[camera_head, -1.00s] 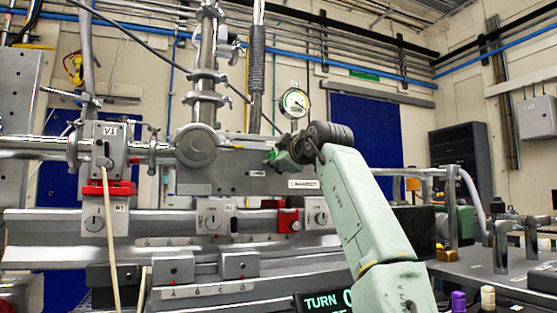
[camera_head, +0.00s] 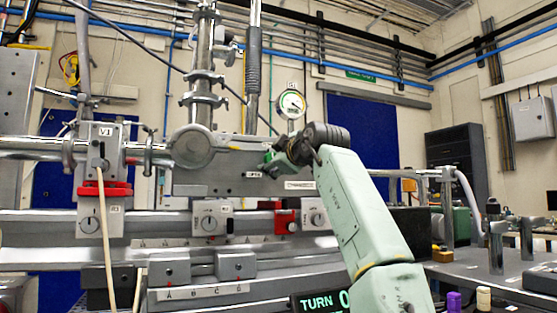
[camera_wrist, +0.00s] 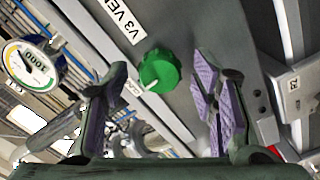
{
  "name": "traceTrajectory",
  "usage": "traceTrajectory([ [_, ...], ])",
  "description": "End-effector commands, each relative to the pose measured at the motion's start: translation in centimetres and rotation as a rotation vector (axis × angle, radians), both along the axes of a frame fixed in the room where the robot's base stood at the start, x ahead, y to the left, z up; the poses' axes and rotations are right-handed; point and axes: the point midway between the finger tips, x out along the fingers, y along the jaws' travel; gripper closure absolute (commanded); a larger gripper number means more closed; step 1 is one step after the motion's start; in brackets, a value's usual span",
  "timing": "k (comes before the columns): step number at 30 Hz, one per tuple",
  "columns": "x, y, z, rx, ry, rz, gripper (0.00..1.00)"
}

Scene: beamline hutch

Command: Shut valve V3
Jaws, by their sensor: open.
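Valve V3 is a round green knob (camera_wrist: 160,70) with a white pointer mark, on a grey panel in the wrist view. A white label (camera_wrist: 124,20) beside it begins "V3 VE". My gripper (camera_wrist: 163,74) is open, with one purple-padded finger on each side of the knob. Gaps show between the knob and both fingers. In the head view my gripper (camera_head: 272,160) is at the grey panel (camera_head: 222,180), just above a small label reading "OPEN" (camera_head: 254,174). From there I cannot separate the knob from the gripper.
A round pressure gauge (camera_head: 291,104) stands above the panel; it also shows in the wrist view (camera_wrist: 30,65). Valve V1 (camera_head: 104,150) is at the left. Below runs a rail with several knob boxes (camera_head: 210,219) and a red block (camera_head: 285,222).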

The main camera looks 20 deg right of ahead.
Motion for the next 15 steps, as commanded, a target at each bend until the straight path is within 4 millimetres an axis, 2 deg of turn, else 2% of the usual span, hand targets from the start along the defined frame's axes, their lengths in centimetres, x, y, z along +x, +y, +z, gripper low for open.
traceTrajectory([
  [5,-1.6,-0.3,0.0,-0.003,-0.001,-0.003,0.47],
  [15,-6.2,-0.5,0.0,-0.001,0.0,-0.004,0.47],
])
